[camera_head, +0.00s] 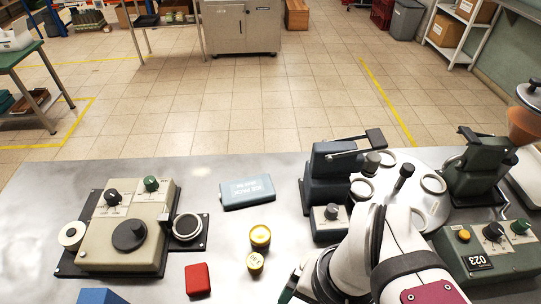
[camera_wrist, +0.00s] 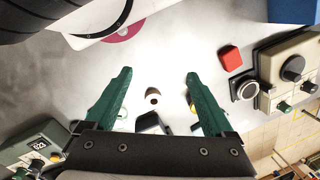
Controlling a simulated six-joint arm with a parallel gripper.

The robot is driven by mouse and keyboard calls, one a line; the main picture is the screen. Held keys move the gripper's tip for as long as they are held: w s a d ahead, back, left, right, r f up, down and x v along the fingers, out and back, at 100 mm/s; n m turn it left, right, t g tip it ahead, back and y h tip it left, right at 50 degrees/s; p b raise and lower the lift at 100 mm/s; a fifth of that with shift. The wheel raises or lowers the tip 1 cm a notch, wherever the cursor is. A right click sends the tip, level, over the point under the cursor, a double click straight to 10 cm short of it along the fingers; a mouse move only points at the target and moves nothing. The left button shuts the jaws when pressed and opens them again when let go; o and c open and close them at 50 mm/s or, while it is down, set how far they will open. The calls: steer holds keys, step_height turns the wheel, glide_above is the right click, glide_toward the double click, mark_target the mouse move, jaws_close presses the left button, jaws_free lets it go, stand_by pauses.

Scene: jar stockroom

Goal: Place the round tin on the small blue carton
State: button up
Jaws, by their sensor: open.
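Two short round yellow tins stand close together in the head view, a rear one (camera_head: 260,236) and a front one (camera_head: 254,264) with marks on its pale top. I cannot tell which is the task's round tin. A blue box (camera_head: 102,297), likely the small blue carton, is cut off by the bottom edge; blue also shows at the top right of the wrist view (camera_wrist: 292,10). My gripper (camera_wrist: 158,72) has its green fingers spread with nothing between the tips. A bit of yellow (camera_wrist: 192,107) shows beside the right finger, mostly hidden.
A red block (camera_head: 198,279) lies left of the tins. A blue ice pack (camera_head: 247,191) lies behind them. A beige control box (camera_head: 125,235) stands at left, dark machines (camera_head: 335,180) at right. A small brown-sided cylinder (camera_wrist: 153,97) shows beyond my fingers. Bare metal surrounds the tins.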

steer(key=m+h, duration=0.2)
glide_above(255, 261)
step_height(255, 261, down, 5)
step_height(255, 261, down, 16)
steer(key=shift+f, duration=0.1)
jaws_close()
